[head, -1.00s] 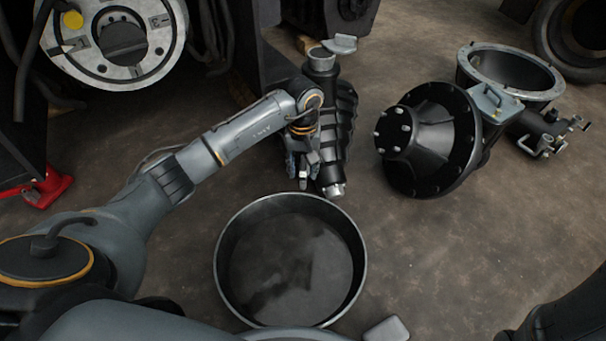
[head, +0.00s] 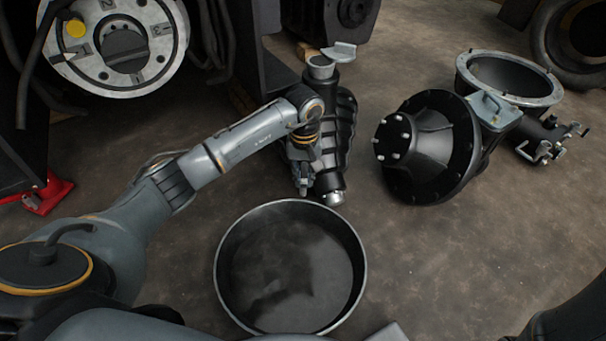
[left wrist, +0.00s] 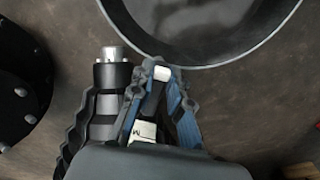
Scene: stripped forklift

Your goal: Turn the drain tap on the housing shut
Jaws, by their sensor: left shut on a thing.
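The black ribbed housing (head: 342,130) stands on the floor in the middle of the head view, with a silver end (head: 334,198) facing the pan; that end also shows in the left wrist view (left wrist: 112,55). My left gripper (head: 303,188) is beside the housing's lower end, on its left. In the left wrist view its fingers (left wrist: 161,76) are closed together around a small pale piece, which appears to be the drain tap's handle. The fingers hide most of the tap, so its angle cannot be told. My right gripper is not in view.
A wide round pan (head: 222,275) with dark contents lies just in front of the housing. A black flanged cone part (head: 432,150) and an open ring housing (head: 505,98) lie to the right. A red part (head: 45,195) is at the left edge.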

